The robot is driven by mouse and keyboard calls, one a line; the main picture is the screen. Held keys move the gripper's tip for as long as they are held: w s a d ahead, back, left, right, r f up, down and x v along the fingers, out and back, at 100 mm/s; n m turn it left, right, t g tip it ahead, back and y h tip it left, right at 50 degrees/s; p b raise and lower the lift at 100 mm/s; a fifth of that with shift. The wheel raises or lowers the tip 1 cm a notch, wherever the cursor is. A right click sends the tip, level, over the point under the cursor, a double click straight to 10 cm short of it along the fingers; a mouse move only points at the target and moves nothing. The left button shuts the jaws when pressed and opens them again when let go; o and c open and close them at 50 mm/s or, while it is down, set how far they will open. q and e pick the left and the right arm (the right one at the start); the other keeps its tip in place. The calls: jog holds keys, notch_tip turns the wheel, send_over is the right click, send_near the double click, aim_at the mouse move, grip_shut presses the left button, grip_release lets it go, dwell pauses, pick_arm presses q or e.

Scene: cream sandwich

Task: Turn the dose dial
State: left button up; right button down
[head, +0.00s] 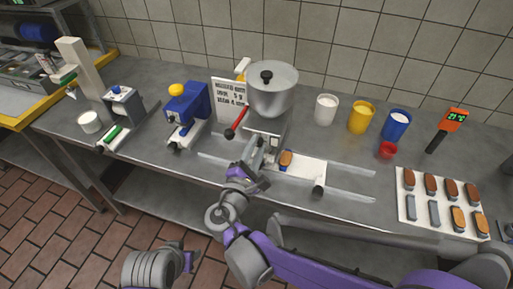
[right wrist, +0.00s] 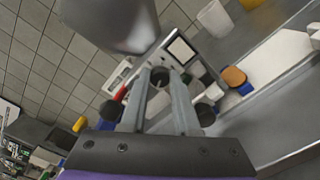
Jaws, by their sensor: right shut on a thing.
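The dose dial (right wrist: 160,75) is a dark round knob on the front of the depositor, below the steel pot (head: 272,92). In the right wrist view it lies between the fingertips of my right gripper (right wrist: 162,82), which is shut on it. In the head view the right gripper (head: 265,149) reaches the depositor's front from below, and its fingers and wrist hide the dial. A small pale panel (right wrist: 181,51) is beside the dial. The dial's markings cannot be read. My left gripper's fingers do not show; only part of that arm is at the bottom left.
White, yellow and blue tubs (head: 360,117) stand right. A printed sign (head: 228,100) and blue machine (head: 187,105) stand left.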

jog(key=shift+r+n, duration=0.1)
jog(key=shift+n, duration=0.4)
jog(key=c, duration=0.7)
grip_release()
jog(key=shift+w, duration=0.1)
jog(key=shift+o, duration=0.2)
jog(key=v, duration=1.1)
jog(key=shift+b, duration=0.45)
jog(key=shift+w+d, duration=0.1)
